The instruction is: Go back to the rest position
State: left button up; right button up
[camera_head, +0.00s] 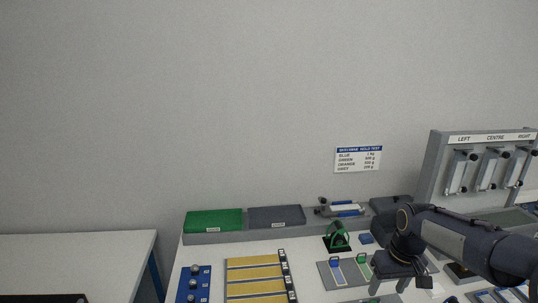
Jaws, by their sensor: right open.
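My right arm comes in from the right edge, and its dark gripper (400,284) points down over the right part of the white bench (210,255). Its two fingers are apart, with nothing seen between them. Just left of it is a grey tray (326,276) with blue and green pieces. The gripper hides part of this area, and I cannot tell whether it touches anything. My left gripper is not in view.
A rack (440,165) labelled LEFT, CENTRE, RIGHT stands at the back right. A green pad (213,221), a grey pad (276,216) and a green tool (337,238) are at the back. Yellow strips (255,273) lie in front. The air on the left is clear.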

jog(key=s+a+r+m+t+y, duration=0.1)
jog(key=s+a+r, duration=0.15)
jog(key=s, duration=0.35)
jog(key=s+a+r+t+y, duration=0.1)
jog(key=s+a+r, duration=0.1)
jog(key=s+r, duration=0.3)
jog(key=s+a+f+t, duration=0.1)
jog(key=s+a+f, duration=0.1)
jog(key=s, duration=0.5)
jog(key=s+a+f+m+t+y, duration=0.1)
jog(key=s+a+f, duration=0.1)
jog(key=s+a, duration=0.2)
jog(key=s, duration=0.2)
jog(key=shift+s+t, duration=0.3)
jog(key=shift+s, duration=0.1)
jog(key=shift+r, duration=0.1)
